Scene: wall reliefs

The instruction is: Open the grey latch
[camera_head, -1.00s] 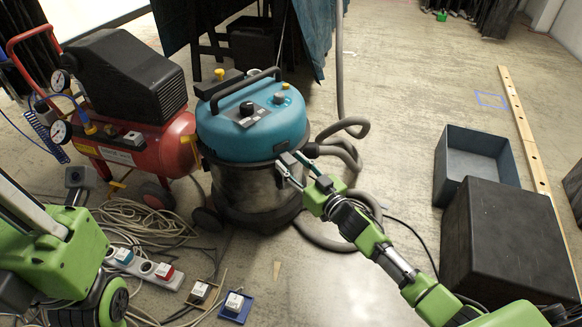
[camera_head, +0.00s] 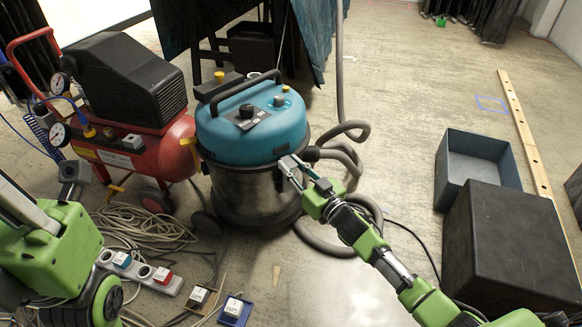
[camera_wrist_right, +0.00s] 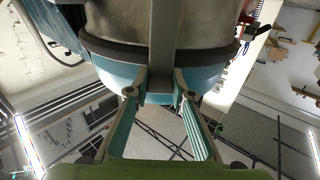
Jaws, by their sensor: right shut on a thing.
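The vacuum cleaner (camera_head: 250,140) stands upright in the middle of the head view, with a teal lid on a metal tank. The grey latch is at its right side and is mostly hidden by my gripper in the head view. In the right wrist view the grey latch (camera_wrist_right: 164,45) is a flat strip running down over the tank and rim. My right gripper (camera_head: 287,163) is at the lid's lower edge. In the right wrist view its fingers (camera_wrist_right: 161,93) are on both sides of the latch, shut on it. Of my left arm only green links show.
A red compressor (camera_head: 140,150) stands to the left. Cables and a power strip (camera_head: 140,272) lie on the floor in front. A grey hose (camera_head: 350,160) curls beside the vacuum. An open grey bin (camera_head: 455,165) and a black box (camera_head: 515,245) stand at the right.

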